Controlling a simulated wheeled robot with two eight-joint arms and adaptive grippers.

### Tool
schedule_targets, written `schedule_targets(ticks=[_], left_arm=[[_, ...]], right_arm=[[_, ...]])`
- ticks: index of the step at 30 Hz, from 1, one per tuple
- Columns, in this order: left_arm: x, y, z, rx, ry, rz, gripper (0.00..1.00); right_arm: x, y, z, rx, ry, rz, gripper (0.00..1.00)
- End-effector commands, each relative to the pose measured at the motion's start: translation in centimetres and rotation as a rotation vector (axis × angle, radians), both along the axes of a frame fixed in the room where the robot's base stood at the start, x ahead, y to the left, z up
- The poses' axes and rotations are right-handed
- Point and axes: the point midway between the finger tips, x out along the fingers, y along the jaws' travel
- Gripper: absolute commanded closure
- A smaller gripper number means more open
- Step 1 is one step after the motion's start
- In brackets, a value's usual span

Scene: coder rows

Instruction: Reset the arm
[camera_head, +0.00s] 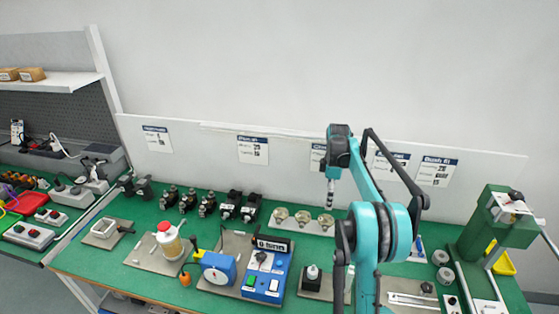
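A teal and black jointed arm (366,228) rises from the bottom edge, right of the middle. Its upper link slants up and left to a dark head (340,148). A thin silver tip (330,190) hangs down from that head, above the green bench and apart from the things on it. A black strut (397,165) runs along the arm's upper right side. The arm's base is cut off by the frame. No gripper fingers of mine show in this view.
The green bench (140,222) holds a blue box (268,272), a white bottle (169,240), a blue dial scale (218,268), several black fittings (240,206) and brass cups on a plate (303,217). A green press (497,222) stands right. A white panel with signs backs the bench.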

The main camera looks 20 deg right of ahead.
Motion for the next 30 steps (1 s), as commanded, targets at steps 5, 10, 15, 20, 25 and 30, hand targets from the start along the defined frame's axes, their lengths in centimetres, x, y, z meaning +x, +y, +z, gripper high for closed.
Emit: schedule_targets(ticks=[5,10,15,20,25,30], left_arm=[[0.0,0.0,0.0,0.000,0.000,0.000,0.00],[0.0,0.0,0.0,0.000,0.000,0.000,0.00],[0.0,0.0,0.0,0.000,0.000,0.000,0.00],[0.0,0.0,0.0,0.000,0.000,0.000,0.00],[0.0,0.0,0.0,0.000,0.000,0.000,0.00],[0.0,0.0,0.0,0.000,0.000,0.000,0.00]], right_arm=[[-0.2,0.6,0.7,-0.004,-0.010,-0.014,0.05],[-2.1,4.3,4.2,-0.021,-0.071,-0.114,0.05],[-6.0,9.5,8.2,-0.026,-0.172,-0.276,0.05],[-10.8,14.1,10.3,-0.003,-0.269,-0.428,0.05],[-16.6,18.4,10.7,0.049,-0.369,-0.586,0.05],[-22.7,21.9,9.2,0.129,-0.458,-0.742,0.05]])
